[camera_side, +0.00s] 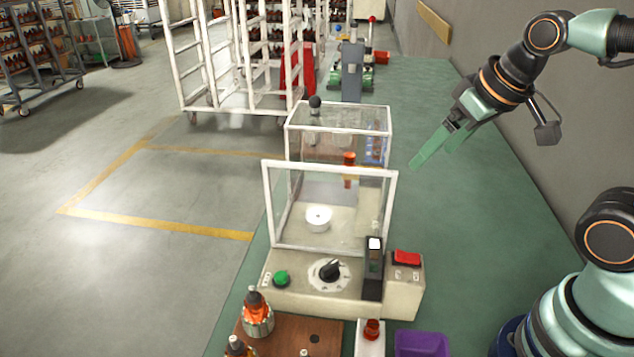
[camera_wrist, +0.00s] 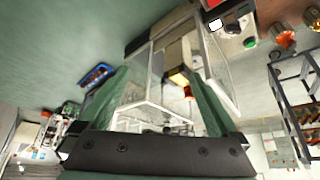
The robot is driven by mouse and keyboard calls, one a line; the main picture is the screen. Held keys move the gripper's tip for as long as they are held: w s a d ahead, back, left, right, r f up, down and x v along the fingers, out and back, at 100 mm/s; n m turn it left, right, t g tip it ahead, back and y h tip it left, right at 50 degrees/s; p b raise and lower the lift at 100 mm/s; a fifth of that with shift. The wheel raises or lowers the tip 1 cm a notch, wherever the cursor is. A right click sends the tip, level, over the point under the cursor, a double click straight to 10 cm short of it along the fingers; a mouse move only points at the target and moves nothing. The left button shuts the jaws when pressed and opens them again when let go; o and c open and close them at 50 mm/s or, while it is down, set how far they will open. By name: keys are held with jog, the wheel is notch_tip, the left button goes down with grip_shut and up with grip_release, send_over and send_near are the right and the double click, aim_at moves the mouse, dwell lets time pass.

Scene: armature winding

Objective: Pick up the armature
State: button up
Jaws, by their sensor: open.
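An armature (camera_side: 258,318) with an orange winding and dark top stands upright on a brown wooden board (camera_side: 290,342), front left of the winding machine (camera_side: 325,285). A second similar one (camera_side: 237,347) is cut off by the lower picture edge. Orange armature-like parts (camera_wrist: 285,40) also show at the upper right of the wrist view. My gripper (camera_side: 428,160) is open and empty, raised to the right of the machine's clear guard, well away from the armatures. Its two green fingers spread apart in the wrist view (camera_wrist: 162,82).
The machine's white-framed clear guard (camera_side: 330,167) stands up, with an orange part (camera_side: 349,158) seen through the panels. A purple bin (camera_side: 422,345) is at the front. The green bench (camera_side: 480,215) is clear right of the machine; a wall (camera_side: 545,165) borders it.

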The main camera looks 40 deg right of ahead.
notch_tip(320, 180, up, 5)
jog(key=n+g, duration=0.6)
jog(key=n, duration=1.2)
send_over(250, 289)
notch_tip(250, 289, down, 18)
jog(key=shift+f, duration=0.15)
jog(key=shift+d+f, duration=0.2)
jog(key=shift+f, duration=2.85)
jog(key=shift+r, duration=0.1)
grip_shut()
